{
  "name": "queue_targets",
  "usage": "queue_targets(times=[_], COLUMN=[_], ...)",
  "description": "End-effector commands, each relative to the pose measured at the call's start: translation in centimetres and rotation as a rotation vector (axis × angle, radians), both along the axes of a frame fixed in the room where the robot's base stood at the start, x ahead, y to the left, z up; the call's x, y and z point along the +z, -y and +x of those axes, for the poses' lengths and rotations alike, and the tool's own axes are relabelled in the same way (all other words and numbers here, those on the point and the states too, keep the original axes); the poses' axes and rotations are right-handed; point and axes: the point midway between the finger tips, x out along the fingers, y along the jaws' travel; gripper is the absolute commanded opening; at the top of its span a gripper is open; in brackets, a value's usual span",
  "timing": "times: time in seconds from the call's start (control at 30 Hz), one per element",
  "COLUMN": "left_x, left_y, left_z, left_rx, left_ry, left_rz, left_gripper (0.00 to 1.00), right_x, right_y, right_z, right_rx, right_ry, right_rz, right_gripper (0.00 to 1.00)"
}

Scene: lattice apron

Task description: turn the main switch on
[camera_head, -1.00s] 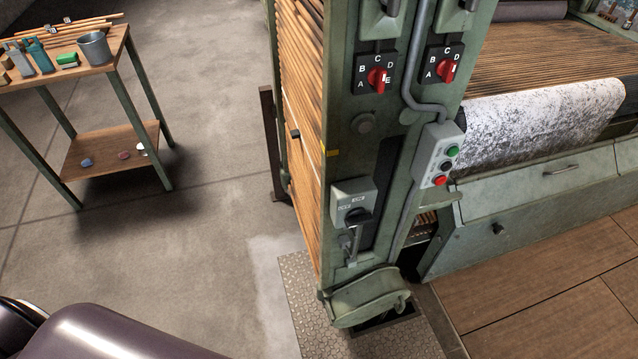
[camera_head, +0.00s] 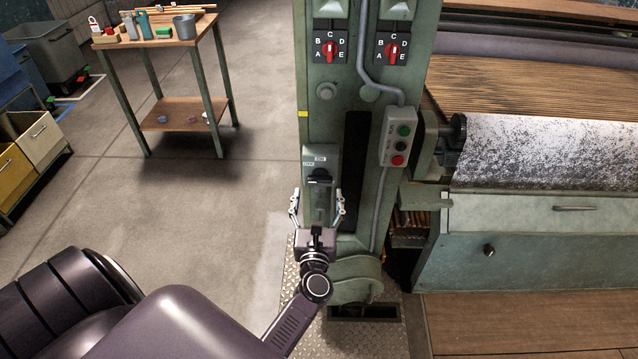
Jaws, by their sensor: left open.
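The main switch (camera_head: 320,157) is a grey box with a black rotary knob (camera_head: 319,175), low on the green machine post. Small labels show at its top; the knob's exact setting is too small to tell. My left gripper (camera_head: 317,200) is just below the knob, with its two fingers spread and pointing up toward the switch box. The fingers stand to either side of the box's lower part, with nothing between them that I can see held. Whether they touch the box cannot be told. My right gripper is not in view.
Two red selector knobs (camera_head: 330,50) sit higher on the post. A button box (camera_head: 399,137) with green, black and red buttons is right of the switch, beside a conduit. A wooden table (camera_head: 150,40) with tools stands at the back left. The floor between is clear.

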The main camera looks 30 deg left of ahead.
Motion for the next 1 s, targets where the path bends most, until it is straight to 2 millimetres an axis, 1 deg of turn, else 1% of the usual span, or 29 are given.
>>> queue_targets(times=[0.03, 0.1, 0.2, 0.3, 0.5, 0.67, 1.0], left_x=[0.3, 0.2, 0.2, 0.0, -0.1, -0.1, -0.1], left_y=[-0.5, -1.0, -1.7, -2.1, -2.4, -2.4, -2.4], left_z=[0.9, 1.9, 3.0, 3.8, 4.2, 4.2, 4.2], left_rx=[-0.002, -0.003, -0.004, -0.004, -0.004, -0.004, -0.004], left_ry=[0.001, -0.001, -0.001, -0.002, -0.003, -0.003, -0.005], left_rz=[0.003, 0.003, 0.004, 0.003, 0.004, 0.004, 0.004], left_gripper=[0.68, 0.68, 0.68, 0.68, 0.68, 0.67, 0.3], right_x=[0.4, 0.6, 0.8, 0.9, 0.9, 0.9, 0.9], right_y=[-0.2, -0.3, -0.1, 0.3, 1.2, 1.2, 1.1], right_z=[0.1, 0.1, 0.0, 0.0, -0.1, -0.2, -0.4], right_rx=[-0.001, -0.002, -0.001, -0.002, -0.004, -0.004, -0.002], right_ry=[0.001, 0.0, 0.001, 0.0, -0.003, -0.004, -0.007], right_rz=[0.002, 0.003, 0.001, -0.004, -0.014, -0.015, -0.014], right_gripper=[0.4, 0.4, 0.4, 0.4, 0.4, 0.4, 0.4])
